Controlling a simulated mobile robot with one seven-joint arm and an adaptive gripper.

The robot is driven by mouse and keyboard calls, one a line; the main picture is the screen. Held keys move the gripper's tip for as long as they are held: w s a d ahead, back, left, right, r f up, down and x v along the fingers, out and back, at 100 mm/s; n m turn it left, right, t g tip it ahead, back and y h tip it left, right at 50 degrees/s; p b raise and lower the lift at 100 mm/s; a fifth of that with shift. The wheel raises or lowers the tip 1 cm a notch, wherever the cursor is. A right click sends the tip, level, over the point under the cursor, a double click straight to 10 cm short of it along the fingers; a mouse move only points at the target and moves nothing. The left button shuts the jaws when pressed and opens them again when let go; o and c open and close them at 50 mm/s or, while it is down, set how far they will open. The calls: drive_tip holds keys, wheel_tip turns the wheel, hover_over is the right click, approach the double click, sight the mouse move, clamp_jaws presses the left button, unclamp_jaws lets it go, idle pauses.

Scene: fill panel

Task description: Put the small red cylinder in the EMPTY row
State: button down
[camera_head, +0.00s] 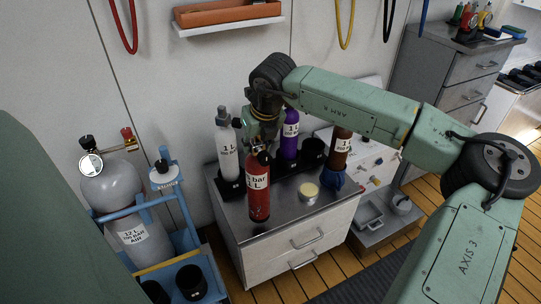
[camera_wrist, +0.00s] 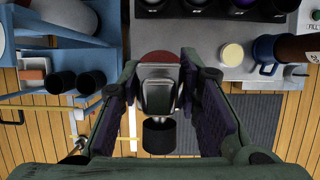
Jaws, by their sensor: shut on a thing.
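The small red cylinder (camera_head: 259,196), labelled bar and 1 L, is upright at the cabinet's front left in the head view. My gripper (camera_head: 262,138) is shut on its top from above. In the wrist view my gripper (camera_wrist: 160,105) has a finger on each side of its metal valve, and a bit of red shoulder (camera_wrist: 158,57) shows. I cannot tell whether its base touches the cabinet top. A white cylinder (camera_head: 227,150), a purple one (camera_head: 290,135) and an empty black holder (camera_head: 313,152) stand along the back. No EMPTY sign is readable.
A FILL label (camera_wrist: 267,70) shows in the wrist view. A blue rack (camera_head: 165,270) at left carries a grey tank (camera_head: 135,205) and empty black cups (camera_head: 191,282).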

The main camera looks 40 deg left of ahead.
drive_tip(key=w+f+p, duration=0.4)
drive_tip(key=w+p, duration=0.1)
drive_tip(key=w, duration=0.9)
drive_tip(key=shift+w+a+f+p, duration=0.15)
drive_tip(key=shift+w+a+p, duration=0.05)
drive_tip(key=shift+p, duration=0.15)
drive_tip(key=c, duration=1.6)
unclamp_jaws()
drive_tip(key=shift+f, duration=0.35)
drive_tip(key=shift+c, duration=0.2)
drive_tip(key=o, duration=0.5)
drive_tip(key=shift+s+d+r, duration=0.1)
drive_tip(key=shift+c, duration=0.2)
